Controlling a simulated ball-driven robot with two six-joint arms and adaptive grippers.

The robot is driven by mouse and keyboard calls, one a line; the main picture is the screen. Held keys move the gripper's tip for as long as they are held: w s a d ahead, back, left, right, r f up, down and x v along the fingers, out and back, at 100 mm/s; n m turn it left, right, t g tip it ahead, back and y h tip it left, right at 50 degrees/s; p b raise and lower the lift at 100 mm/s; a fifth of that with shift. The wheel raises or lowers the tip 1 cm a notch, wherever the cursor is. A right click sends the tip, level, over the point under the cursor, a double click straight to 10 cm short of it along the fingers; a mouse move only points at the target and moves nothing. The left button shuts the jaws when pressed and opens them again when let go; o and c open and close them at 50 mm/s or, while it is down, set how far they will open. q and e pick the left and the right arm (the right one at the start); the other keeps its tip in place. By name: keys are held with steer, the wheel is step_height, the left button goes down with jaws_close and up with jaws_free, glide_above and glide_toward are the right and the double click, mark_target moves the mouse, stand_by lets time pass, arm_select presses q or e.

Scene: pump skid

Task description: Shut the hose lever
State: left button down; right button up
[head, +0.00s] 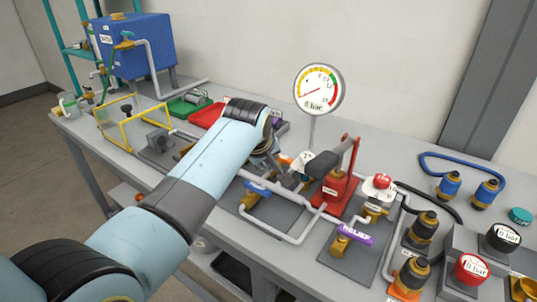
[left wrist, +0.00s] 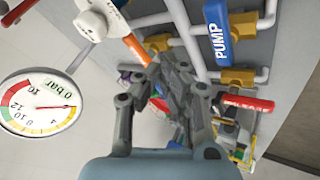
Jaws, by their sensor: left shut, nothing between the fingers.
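No lever label reading "hose" can be made out. A red lever with unreadable white lettering (left wrist: 248,103) shows in the left wrist view, right of my fingers; my arm seems to hide it in the head view. A blue lever marked PUMP (left wrist: 218,32) sits on brass fittings; it also shows in the head view (head: 257,187). My left gripper (left wrist: 170,75) is shut and empty, pointing down among the pipes. In the head view, the left gripper (head: 278,170) is partly hidden by its own wrist. My right gripper is not in view.
A gauge (head: 319,90) reading 0 bar stands behind the gripper. A red hand pump (head: 335,190) with a dark grip and a purple RELIEF lever (head: 355,234) are to the right. A blue tank (head: 137,45) and a yellow frame (head: 130,122) are at the left.

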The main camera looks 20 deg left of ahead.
arm_select(q)
steer(key=v, duration=0.3)
steer(key=shift+s+d+r, duration=0.1)
steer(key=shift+s+d, duration=0.1)
steer(key=shift+d, duration=0.1)
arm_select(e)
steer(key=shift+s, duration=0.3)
